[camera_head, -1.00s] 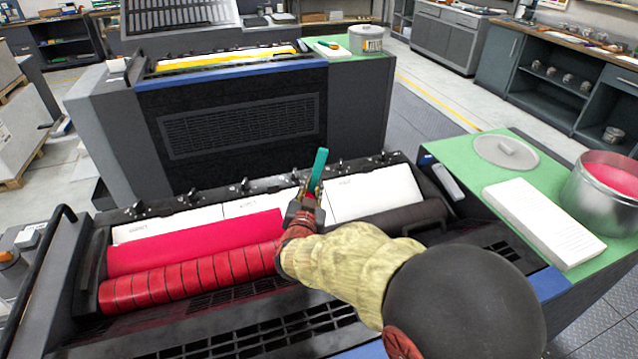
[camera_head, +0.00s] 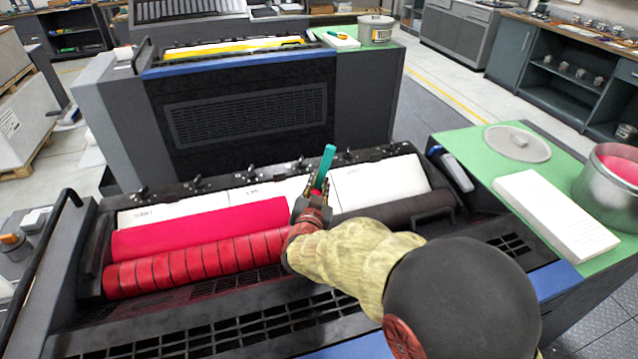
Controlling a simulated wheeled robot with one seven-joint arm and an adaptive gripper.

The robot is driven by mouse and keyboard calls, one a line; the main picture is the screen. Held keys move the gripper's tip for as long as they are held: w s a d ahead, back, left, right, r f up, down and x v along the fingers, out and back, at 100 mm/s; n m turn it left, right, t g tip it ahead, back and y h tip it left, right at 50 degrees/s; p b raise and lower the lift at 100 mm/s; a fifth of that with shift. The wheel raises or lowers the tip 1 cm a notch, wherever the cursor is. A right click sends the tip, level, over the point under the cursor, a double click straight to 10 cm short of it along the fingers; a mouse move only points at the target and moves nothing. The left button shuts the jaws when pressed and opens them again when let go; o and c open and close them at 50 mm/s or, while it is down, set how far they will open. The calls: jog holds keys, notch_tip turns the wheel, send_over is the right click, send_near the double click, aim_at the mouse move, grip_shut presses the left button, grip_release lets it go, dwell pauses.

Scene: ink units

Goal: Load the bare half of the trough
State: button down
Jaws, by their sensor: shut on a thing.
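The trough (camera_head: 385,182) runs across the near ink unit. Its left part holds a band of magenta ink (camera_head: 205,228), and its right part shows bare white. Below it, the roller is red (camera_head: 190,260) on the left and dark (camera_head: 390,215) on the right. My gripper (camera_head: 317,196) is over the trough near the border between the inked and bare parts. It is shut on a tool with a teal handle (camera_head: 327,163), which points up and away. The tool's lower end is hidden by my gripper. An open tin (camera_head: 592,192) of magenta ink (camera_head: 622,168) stands at the right.
The green side top (camera_head: 470,150) also holds a round lid (camera_head: 517,143) and a white stack (camera_head: 555,215). A small grey object (camera_head: 457,172) lies by the trough's right end. Behind stands another unit with yellow ink (camera_head: 235,48). A black rail (camera_head: 45,262) is at the left.

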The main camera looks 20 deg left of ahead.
jog(key=shift+f+b, duration=0.45)
jog(key=shift+f, duration=0.2)
dwell(0.3)
jog(key=shift+r, duration=0.1)
dwell(0.5)
notch_tip(320, 180, up, 10)
jog(key=p, duration=0.7)
jog(key=shift+r+p, duration=0.2)
jog(key=shift+p, duration=0.2)
jog(key=shift+a, duration=0.1)
dwell(1.3)
